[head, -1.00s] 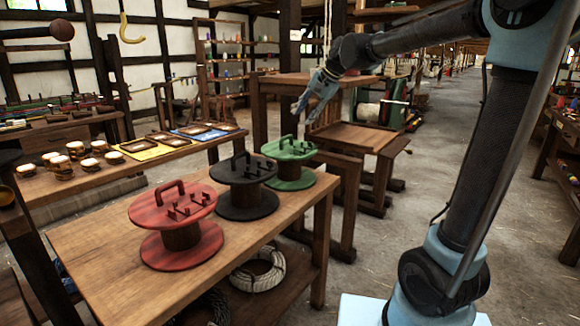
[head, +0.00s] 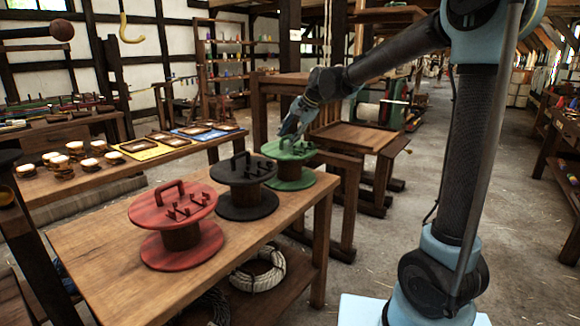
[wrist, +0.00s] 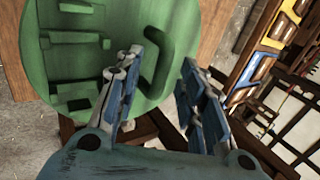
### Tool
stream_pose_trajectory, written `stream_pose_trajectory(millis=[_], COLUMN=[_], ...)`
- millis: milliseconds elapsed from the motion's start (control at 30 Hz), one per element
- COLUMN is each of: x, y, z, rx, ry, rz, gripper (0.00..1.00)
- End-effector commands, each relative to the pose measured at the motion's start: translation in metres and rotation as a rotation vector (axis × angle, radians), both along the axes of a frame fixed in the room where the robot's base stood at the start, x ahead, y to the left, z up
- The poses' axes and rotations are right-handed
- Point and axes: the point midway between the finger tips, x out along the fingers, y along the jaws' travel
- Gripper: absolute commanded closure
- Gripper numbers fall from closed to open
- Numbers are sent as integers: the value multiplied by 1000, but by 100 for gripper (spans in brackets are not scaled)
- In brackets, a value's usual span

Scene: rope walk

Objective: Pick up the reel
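Three reels stand in a row on a wooden table. The red reel (head: 180,235) is nearest, the black reel (head: 246,197) is in the middle, and the green reel (head: 292,180) is at the far end. Each has a handle and small pegs on its top disc. My gripper (head: 292,135) is just above the green reel in the head view. In the wrist view my gripper (wrist: 158,88) is open, its blue fingers either side of the curved handle (wrist: 172,58) of the green reel (wrist: 110,22). I cannot tell whether the fingers touch the handle.
The wooden table (head: 110,275) has a lower shelf with a coil of rope (head: 258,270). A bench (head: 95,182) with small pots and trays stands behind. A wooden stand (head: 355,137) is just beyond the green reel. Open floor lies to the right.

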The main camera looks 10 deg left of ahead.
Motion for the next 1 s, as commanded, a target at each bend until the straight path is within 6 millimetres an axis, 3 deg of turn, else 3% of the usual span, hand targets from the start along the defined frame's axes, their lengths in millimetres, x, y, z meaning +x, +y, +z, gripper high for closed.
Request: stream_pose_trajectory(millis=[267,433,1000], x=[1,1,1], y=[3,3,3], z=[-6,-5,0], rx=[0,0,0], ry=[0,0,0], rz=[0,0,0], gripper=[64,100,100])
